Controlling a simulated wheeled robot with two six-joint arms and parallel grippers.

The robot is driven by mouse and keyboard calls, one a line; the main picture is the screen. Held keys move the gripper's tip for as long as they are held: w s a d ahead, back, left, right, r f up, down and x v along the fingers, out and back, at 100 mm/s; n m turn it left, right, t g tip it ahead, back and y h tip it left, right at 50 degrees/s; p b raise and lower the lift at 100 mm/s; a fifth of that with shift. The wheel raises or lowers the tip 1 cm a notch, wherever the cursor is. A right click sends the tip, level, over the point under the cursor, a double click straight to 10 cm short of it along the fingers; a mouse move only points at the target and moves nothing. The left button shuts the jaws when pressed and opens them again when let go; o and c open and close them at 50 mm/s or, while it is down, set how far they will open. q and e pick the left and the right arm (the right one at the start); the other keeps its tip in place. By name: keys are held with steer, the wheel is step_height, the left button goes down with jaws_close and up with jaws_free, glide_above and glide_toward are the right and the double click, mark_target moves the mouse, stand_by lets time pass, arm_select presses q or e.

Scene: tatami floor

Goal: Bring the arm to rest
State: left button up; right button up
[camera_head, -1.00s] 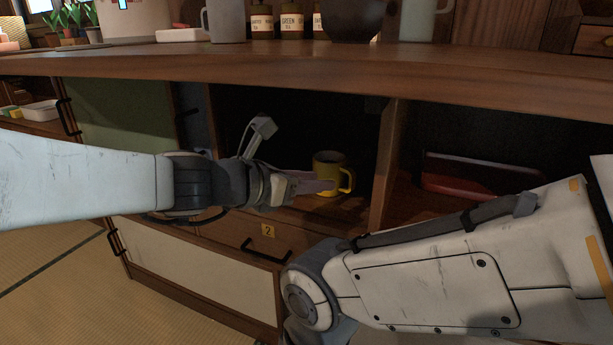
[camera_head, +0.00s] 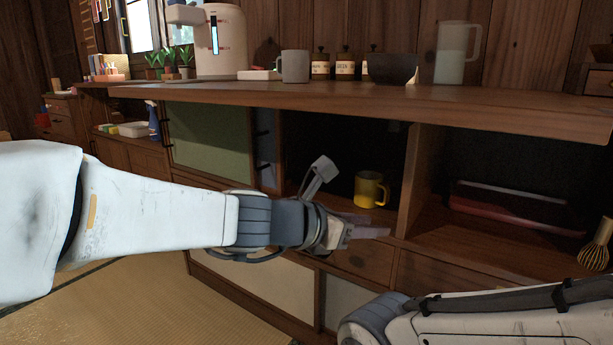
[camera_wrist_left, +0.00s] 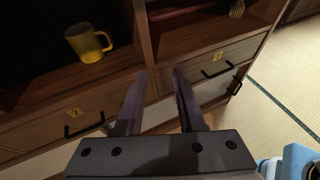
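My left arm comes in from the left in the head view, and its gripper (camera_head: 368,228) hangs in front of the open cabinet compartment. The left wrist view shows its two fingers (camera_wrist_left: 160,88) apart with nothing between them. A yellow mug (camera_head: 367,190) stands upright inside the compartment, apart from the gripper; it also shows at the upper left of the left wrist view (camera_wrist_left: 84,44). Part of my right arm shows at the lower right of the head view; its gripper is out of view.
The wooden counter (camera_head: 330,97) overhangs the compartments and carries a grey mug (camera_head: 295,66), a dark bowl (camera_head: 392,69) and a pitcher (camera_head: 457,53). A red tray (camera_head: 510,207) and a whisk (camera_head: 594,255) are in the right compartment. Tatami floor (camera_head: 140,305) is clear at lower left.

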arm_select(q)
steer(key=s+a+f+m+g+y, duration=0.35)
steer(key=a+f+m+y, duration=0.35)
steer(key=a+f+m, duration=0.75)
steer(key=s+a+f+m+g+y, duration=0.1)
steer(key=s+a+f+m+y, duration=0.15)
steer(key=a+f+m, duration=0.35)
steer(key=s+a+f+m+g+y, duration=0.15)
steer(key=s+a+f+m, duration=0.3)
steer(key=a, duration=0.45)
steer(key=s+d+r+m+g+p, duration=0.15)
steer(key=s+d+r+p, duration=0.35)
steer(key=r+p, duration=0.5)
steer(key=s+d+r+m+p, duration=0.4)
steer(key=r+p, duration=0.4)
steer(key=r, duration=0.4)
steer(key=s+d+r+m+p, duration=0.2)
steer(key=s+d+r+p, duration=0.35)
steer(key=r+p, duration=0.45)
step_height(320, 180, up, 36)
steer(key=w+p, duration=0.1)
steer(key=p, duration=3.4)
steer(key=shift+w+r, duration=0.15)
steer(key=shift+w, duration=0.1)
steer(key=shift+a+n, duration=0.1)
steer(key=shift+n, duration=0.15)
